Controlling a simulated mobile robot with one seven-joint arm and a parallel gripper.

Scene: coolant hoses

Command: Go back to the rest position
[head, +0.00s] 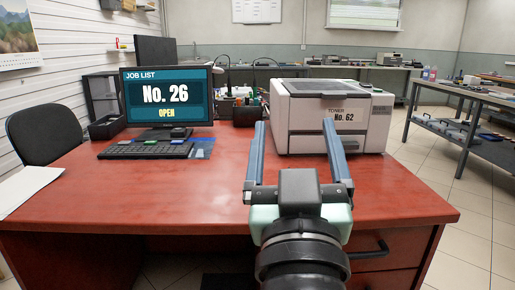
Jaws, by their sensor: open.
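My gripper (295,130) is in the lower middle of the head view, over the front part of a red-brown desk (130,200). Its two blue-grey fingers are wide apart and nothing is between them. The fingers point away from me, toward a white printer (300,112) labelled "TONER No. 62" at the desk's back right. The right finger overlaps the printer's front in the picture. I cannot tell the exact gap between them. No coolant hoses can be made out.
A monitor (166,97) reading "JOB LIST No. 26 OPEN" and a keyboard (146,150) stand at the desk's left. A black chair (45,134) is beside it. A side bench (470,130) stands right, past open floor. The desk's middle is clear.

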